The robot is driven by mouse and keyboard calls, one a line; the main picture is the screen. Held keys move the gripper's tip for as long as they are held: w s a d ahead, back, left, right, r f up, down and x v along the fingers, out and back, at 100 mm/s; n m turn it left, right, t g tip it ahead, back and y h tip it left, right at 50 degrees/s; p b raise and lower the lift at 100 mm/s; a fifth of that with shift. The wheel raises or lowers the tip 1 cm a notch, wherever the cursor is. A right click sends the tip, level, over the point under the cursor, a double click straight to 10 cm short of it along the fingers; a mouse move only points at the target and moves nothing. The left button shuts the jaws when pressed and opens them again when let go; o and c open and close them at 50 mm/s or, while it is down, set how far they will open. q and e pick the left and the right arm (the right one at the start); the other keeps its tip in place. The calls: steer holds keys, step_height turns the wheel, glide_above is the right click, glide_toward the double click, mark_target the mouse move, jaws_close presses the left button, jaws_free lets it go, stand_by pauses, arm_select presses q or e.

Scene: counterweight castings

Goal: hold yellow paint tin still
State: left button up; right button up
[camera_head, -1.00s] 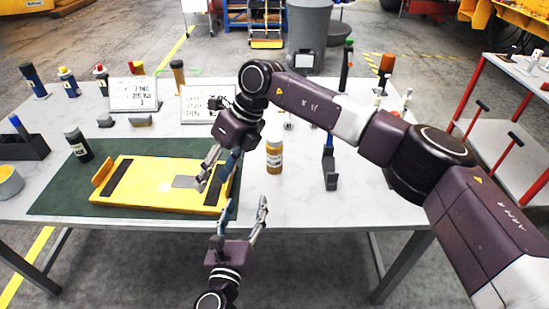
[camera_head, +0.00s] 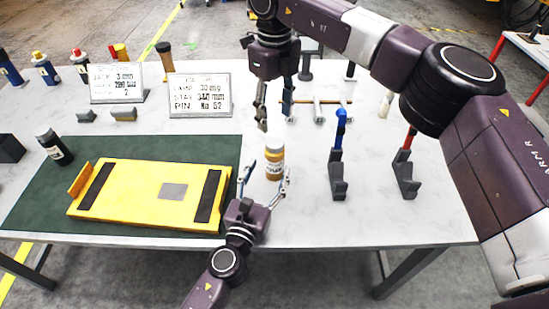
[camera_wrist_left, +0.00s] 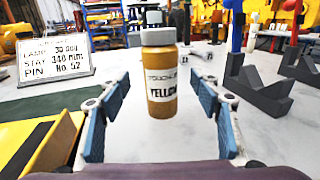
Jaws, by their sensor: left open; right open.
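The yellow paint tin (camera_head: 274,160) is a small upright bottle with a white label and pale cap, standing on the white table right of the green mat. In the left wrist view the tin (camera_wrist_left: 161,75) stands between the finger pads, and its label reads YELLOW. My left gripper (camera_head: 264,176) is open, with its fingers on either side of the tin's front; I see gaps between pads and tin. My right gripper (camera_head: 274,108) is open above and behind the tin, pointing down, apart from it.
A yellow plate (camera_head: 145,192) with dark strips lies on the green mat (camera_head: 130,150) to the left. Grey holders (camera_head: 338,178) with tools stand to the right. Two sign cards (camera_head: 200,96) stand behind. The table front right is clear.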

mark_target(271, 164)
arm_select(q)
steer(key=x, duration=0.6)
steer(key=shift+s+r, duration=0.1)
steer(key=shift+s, duration=0.05)
jaws_close()
